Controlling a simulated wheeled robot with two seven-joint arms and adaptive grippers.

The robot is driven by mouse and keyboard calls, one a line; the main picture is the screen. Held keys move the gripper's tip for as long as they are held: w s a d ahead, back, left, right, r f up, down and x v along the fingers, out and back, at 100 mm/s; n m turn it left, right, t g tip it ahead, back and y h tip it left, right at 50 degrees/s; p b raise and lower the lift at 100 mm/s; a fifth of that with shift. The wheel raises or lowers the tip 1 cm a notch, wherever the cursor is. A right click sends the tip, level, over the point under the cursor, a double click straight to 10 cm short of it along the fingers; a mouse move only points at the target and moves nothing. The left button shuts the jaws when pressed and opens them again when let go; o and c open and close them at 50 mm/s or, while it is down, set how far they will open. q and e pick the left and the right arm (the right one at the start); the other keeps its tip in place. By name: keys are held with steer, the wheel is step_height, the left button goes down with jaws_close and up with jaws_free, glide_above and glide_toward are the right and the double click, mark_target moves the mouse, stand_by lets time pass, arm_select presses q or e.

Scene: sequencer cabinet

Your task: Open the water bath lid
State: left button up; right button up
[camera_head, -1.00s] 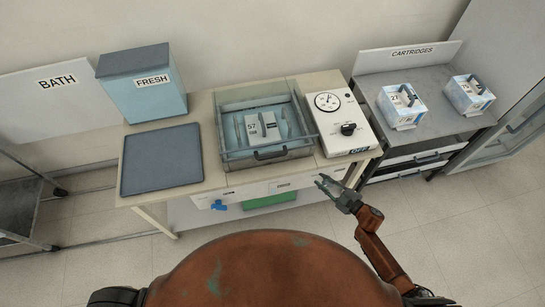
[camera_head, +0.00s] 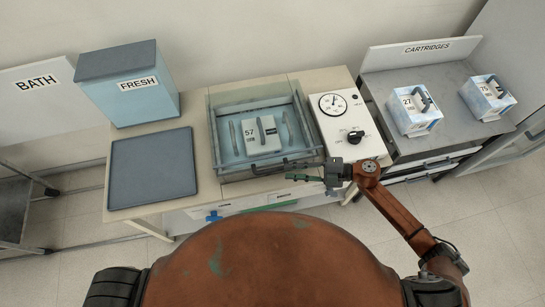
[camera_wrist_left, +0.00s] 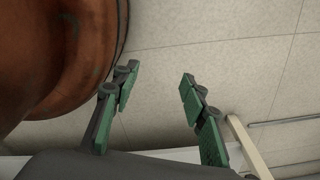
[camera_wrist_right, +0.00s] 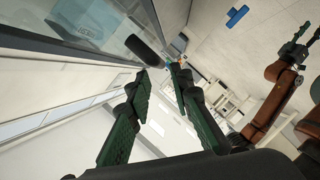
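The water bath (camera_head: 226,178) stands on the bench, with cartridge 57 (camera_head: 262,134) inside. Its clear lid (camera_head: 219,97) lies closed over it, with a dark handle (camera_head: 270,169) at the front edge. My right gripper (camera_head: 290,172) points left, with its fingers at the right part of the handle. In the right wrist view, the dark handle (camera_wrist_right: 144,48) reaches toward the gap between the open fingertips (camera_wrist_right: 158,74); I cannot tell whether they touch it. My left gripper (camera_wrist_left: 158,78) is open and empty in the left wrist view, above the floor.
A control panel with a gauge and knob (camera_head: 355,137) is right of the bath. A grey tray (camera_head: 152,168) and the FRESH box (camera_head: 130,85) are to the left. Cartridges 27 (camera_head: 414,108) and 75 (camera_head: 487,97) sit on the right-hand table (camera_head: 455,130).

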mark_target(278, 170)
steer(key=shift+w+a, duration=0.1)
steer(key=shift+w, duration=0.1)
steer(key=shift+a, duration=0.3)
steer(key=x, duration=0.6)
steer(key=shift+a+f, duration=0.15)
steer(key=shift+a, duration=0.3)
arm_select(q)
steer(key=shift+s, duration=0.3)
arm_select(e)
jaws_close()
